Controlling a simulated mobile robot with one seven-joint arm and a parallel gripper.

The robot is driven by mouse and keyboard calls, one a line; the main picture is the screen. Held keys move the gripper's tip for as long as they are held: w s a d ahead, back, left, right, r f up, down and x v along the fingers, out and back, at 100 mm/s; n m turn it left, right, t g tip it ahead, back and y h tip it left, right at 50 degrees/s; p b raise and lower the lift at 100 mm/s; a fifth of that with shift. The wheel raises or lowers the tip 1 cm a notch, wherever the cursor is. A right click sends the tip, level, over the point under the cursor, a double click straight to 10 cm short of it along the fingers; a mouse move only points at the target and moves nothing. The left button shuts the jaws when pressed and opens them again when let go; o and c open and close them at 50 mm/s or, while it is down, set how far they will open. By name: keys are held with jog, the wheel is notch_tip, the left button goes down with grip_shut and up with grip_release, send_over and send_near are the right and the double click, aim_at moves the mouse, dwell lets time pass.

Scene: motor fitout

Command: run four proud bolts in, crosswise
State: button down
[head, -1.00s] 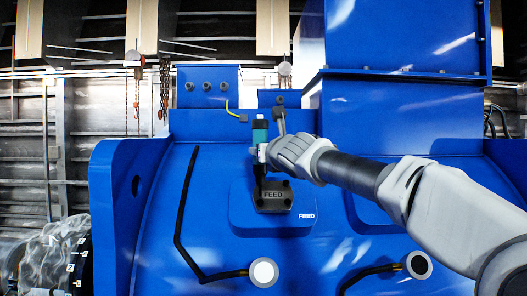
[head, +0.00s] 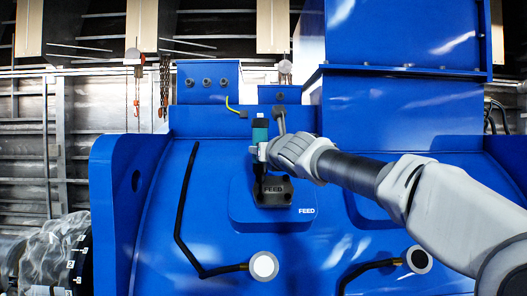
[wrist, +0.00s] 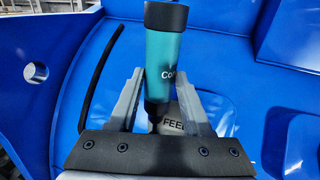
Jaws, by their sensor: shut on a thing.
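My gripper (head: 264,152) is shut on a teal and black power driver (head: 260,130), held upright with its dark nose down. In the wrist view the teal body (wrist: 165,60) stands between the two grey fingers. The dark FEED block (head: 273,190) sits on a blue raised pad. Bolt heads show at its corners, such as the upper right bolt (head: 286,179). The driver's nose is over the block's upper left corner and hides the bolt there. I cannot tell whether it touches, or how proud each bolt stands.
The blue motor housing (head: 215,180) surrounds the block. A black cable (head: 181,215) runs at the left to a white round cap (head: 264,266). A tall blue box (head: 400,110) rises at the right, behind my arm. The housing face left of the driver is open.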

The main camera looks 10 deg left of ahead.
aim_at(262, 134)
jog(key=shift+f+b, duration=0.3)
jog(key=shift+f, duration=0.15)
dwell(0.4)
jog(key=shift+r+p, duration=1.3)
jog(key=shift+r, duration=1)
jog(key=c, duration=1)
grip_release()
grip_shut()
